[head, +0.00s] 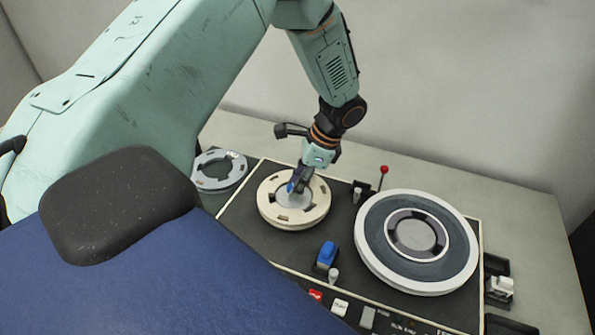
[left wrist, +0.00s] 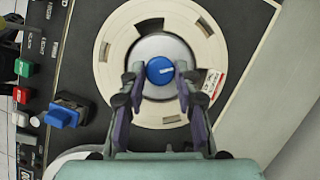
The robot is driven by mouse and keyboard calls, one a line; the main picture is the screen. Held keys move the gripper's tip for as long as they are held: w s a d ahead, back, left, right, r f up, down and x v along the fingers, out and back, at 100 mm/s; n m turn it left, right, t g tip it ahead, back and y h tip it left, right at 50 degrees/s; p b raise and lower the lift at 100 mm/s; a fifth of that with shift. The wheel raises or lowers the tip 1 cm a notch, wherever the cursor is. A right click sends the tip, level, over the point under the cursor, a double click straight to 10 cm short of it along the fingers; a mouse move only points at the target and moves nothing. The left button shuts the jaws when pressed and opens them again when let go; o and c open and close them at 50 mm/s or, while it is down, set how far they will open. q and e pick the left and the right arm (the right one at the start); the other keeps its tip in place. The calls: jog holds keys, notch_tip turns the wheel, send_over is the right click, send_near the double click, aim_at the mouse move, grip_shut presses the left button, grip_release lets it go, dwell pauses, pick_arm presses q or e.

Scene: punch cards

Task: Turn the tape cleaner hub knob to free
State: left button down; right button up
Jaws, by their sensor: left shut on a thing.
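The tape cleaner is a dark panel (head: 243,217) with two reels on top. The hub knob (left wrist: 160,70) is round and blue with a white mark, at the centre of the cream reel (left wrist: 112,50). The cream reel is also in the head view (head: 282,220). My left gripper (left wrist: 160,75) comes down over the hub with its two fingers on either side of the blue knob, shut on it. In the head view my left gripper (head: 296,185) covers most of the knob. My right gripper is in neither view.
A larger reel (head: 367,255) with a white rim sits to the right. A blue block (head: 327,253), a red-tipped lever (head: 384,170) and several push buttons (head: 340,307) stand on the panel. A grey reel (head: 217,170) lies at the left. A wall rises behind.

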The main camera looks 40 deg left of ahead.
pick_arm(q)
jog(key=c, duration=1)
grip_release()
jog(key=v, duration=1.2)
